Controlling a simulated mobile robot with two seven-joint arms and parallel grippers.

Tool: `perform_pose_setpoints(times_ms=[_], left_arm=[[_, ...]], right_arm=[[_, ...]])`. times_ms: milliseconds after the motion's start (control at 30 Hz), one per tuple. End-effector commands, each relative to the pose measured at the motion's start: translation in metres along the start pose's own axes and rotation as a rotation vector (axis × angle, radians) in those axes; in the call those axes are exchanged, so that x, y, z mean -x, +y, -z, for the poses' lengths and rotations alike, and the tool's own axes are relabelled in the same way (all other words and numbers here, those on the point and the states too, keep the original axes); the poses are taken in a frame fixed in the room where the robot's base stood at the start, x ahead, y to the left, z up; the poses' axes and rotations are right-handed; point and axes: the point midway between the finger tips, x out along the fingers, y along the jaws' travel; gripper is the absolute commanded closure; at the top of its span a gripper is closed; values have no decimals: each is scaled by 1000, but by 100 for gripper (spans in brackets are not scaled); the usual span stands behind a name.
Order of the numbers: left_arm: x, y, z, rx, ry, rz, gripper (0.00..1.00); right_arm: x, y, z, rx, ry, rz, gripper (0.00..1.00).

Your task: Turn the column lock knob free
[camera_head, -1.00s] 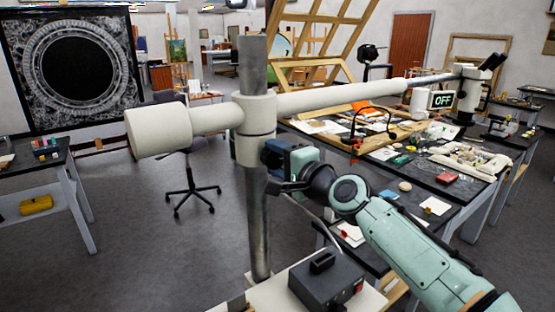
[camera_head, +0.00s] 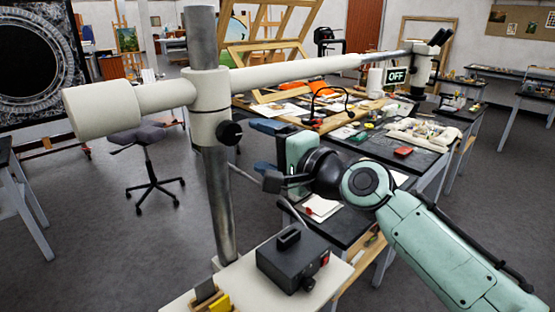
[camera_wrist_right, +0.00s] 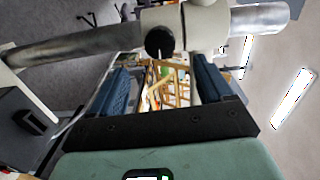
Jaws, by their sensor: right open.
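The black round lock knob (camera_head: 229,133) sticks out of the right side of the white collar (camera_head: 208,92) on the grey metal column (camera_head: 220,192). My right gripper (camera_head: 257,147) is to the right of the knob, open and empty, with a gap between its blue fingers and the knob. In the right wrist view the knob (camera_wrist_right: 159,42) shows beyond the fingertips, roughly centred between the two blue fingers (camera_wrist_right: 162,78). The collar carries a long white boom (camera_head: 290,72) with a thick counterweight end (camera_head: 102,109) at left. My left gripper is not in view.
A black box (camera_head: 292,260) with a handle stands on the pale base (camera_head: 335,278) below my right arm. A cluttered workbench (camera_head: 440,160) lies behind it. A microscope head and a sign reading OFF (camera_head: 396,76) are at the boom's far end. A swivel stool (camera_head: 146,150) stands behind the column.

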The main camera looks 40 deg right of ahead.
Motion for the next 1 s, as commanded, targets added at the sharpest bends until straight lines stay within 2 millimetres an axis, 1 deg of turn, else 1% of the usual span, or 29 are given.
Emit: perform_pose_setpoints(times_ms=[33,100,200,300,1000], left_arm=[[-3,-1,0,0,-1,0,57],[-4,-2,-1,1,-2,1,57],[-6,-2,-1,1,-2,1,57],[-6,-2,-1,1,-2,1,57],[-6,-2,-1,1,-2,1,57]], right_arm=[[11,0,0,0,1,2,20],[21,0,0,1,0,1,20],[31,0,0,1,0,1,20],[36,0,0,0,0,0,20],[37,0,0,0,0,0,20]])
